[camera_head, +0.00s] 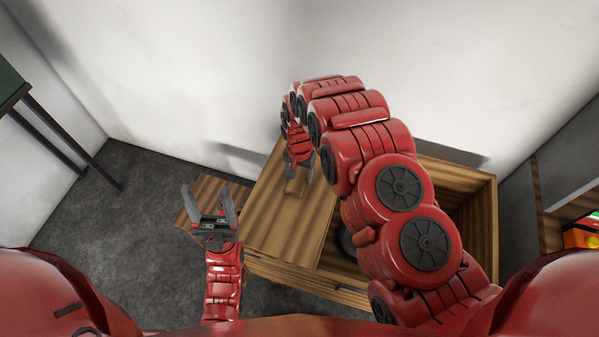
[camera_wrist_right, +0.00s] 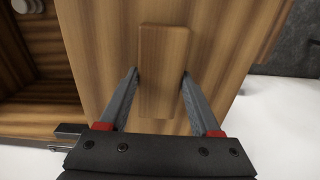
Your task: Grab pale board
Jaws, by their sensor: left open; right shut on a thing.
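A brown striped wooden panel (camera_head: 262,225) covers the left part of a wooden box; it fills much of the right wrist view (camera_wrist_right: 95,35). A block-shaped wooden handle (camera_wrist_right: 164,70) stands on it and is partly visible in the head view (camera_head: 295,187). My right gripper (camera_head: 298,168) is shut on this handle, one finger along each side. My left gripper (camera_head: 206,190) is open and empty, left of the box, with a small piece of brown wood behind it. I cannot tell which piece, if any, is the pale board.
The wooden box (camera_head: 486,215) is open on its right side, with a dark round thing (camera_head: 346,240) partly hidden inside. White walls stand behind. A dark-legged table (camera_head: 60,140) is at the left. Grey floor (camera_head: 120,225) is clear at the left. A shelf with coloured things (camera_head: 580,236) is at the right.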

